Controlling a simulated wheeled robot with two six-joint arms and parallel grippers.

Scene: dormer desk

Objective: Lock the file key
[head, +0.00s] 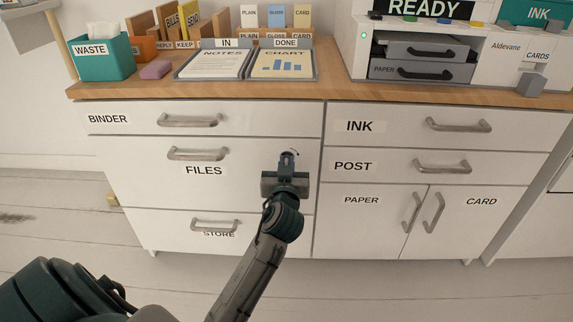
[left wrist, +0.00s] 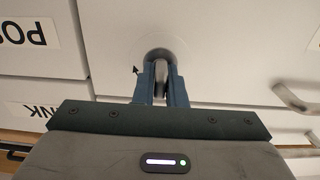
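The file key (left wrist: 160,77) is a small grey key in a round lock plate (left wrist: 160,54) on the FILES drawer front (head: 235,180). In the left wrist view, the two blue fingers of my left gripper (left wrist: 162,84) stand on either side of the key and appear closed on it. A small dark arrow mark (left wrist: 136,70) is on the drawer front beside the lock. In the head view, my left gripper (head: 288,160) reaches the upper right of the FILES drawer and hides the key and most of the lock. My right gripper is not in view.
The FILES drawer handle (head: 198,154) is left of my gripper. The BINDER drawer (head: 260,119) is above and the STORE drawer (head: 265,228) below; all look shut. The POST drawer (head: 390,166) is to the right. The desktop (head: 330,85) holds trays and boxes.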

